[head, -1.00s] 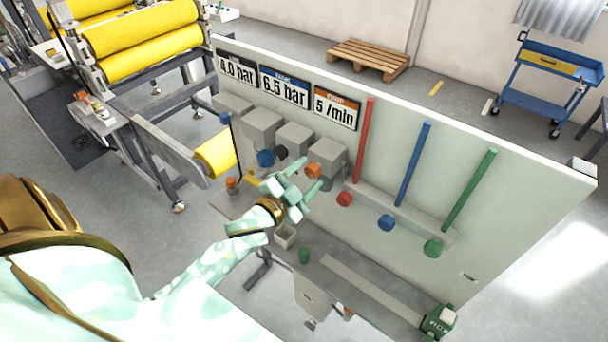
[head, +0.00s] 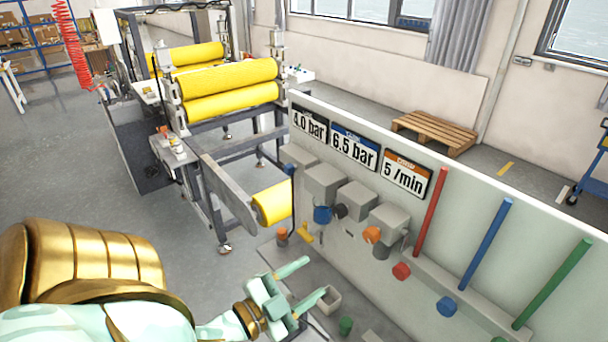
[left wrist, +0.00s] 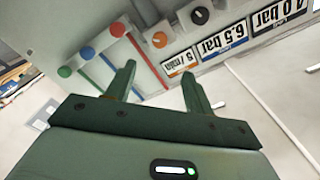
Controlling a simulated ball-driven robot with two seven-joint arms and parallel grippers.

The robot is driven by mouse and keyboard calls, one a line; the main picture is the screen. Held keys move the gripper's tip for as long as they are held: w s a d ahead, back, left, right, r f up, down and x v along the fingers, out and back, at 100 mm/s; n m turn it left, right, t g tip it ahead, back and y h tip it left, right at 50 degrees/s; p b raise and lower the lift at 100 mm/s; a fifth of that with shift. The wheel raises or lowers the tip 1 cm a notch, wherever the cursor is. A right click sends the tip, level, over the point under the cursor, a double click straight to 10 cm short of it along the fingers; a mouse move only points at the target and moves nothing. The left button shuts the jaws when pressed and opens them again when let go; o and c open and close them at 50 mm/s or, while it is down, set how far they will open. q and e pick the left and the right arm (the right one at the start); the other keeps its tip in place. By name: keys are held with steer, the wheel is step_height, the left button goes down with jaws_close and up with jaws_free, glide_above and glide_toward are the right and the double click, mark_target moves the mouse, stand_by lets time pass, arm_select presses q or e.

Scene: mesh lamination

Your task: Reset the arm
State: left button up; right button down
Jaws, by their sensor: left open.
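My left arm comes in from the lower left of the head view. Its gripper (head: 308,283) is open and empty, with its two pale green fingers apart. It is in front of the grey control panel (head: 465,240), below the knobs and clear of them. The left wrist view also shows the open fingers (left wrist: 157,88), with the panel beyond them, seen upside down. My right gripper is in neither view.
The panel carries a blue knob (head: 322,214), an orange knob (head: 371,235), a red knob (head: 401,271) and another blue knob (head: 446,306). A machine with yellow rollers (head: 230,90) stands behind left.

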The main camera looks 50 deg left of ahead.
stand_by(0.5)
arm_select(q)
steer(key=s+a+f+n+g+y, duration=0.1)
steer(key=s+f+g, duration=0.1)
steer(key=f, duration=0.6)
steer(key=s+a+f+n+g+y, duration=0.1)
steer(key=s+a+f+n+g, duration=0.1)
steer(key=f, duration=0.6)
steer(key=s+d+f+n+g+b, duration=0.15)
steer(key=s+f+g+b, duration=0.3)
steer(key=s+f, duration=0.75)
steer(key=s+d+f+n+g+b, duration=0.1)
steer(key=s+d+f+g+b, duration=0.4)
steer(key=f, duration=1.3)
steer(key=s+f+n+g+b, duration=0.1)
steer(key=s+f+g+b, duration=0.2)
steer(key=s+f+b, duration=0.85)
steer(key=w+d+f+p, duration=0.1)
steer(key=w+f, duration=0.4)
steer(key=f, duration=0.5)
steer(key=shift+d+m+g, duration=0.2)
steer(key=shift+m+g, duration=0.15)
steer(key=shift+w, duration=0.15)
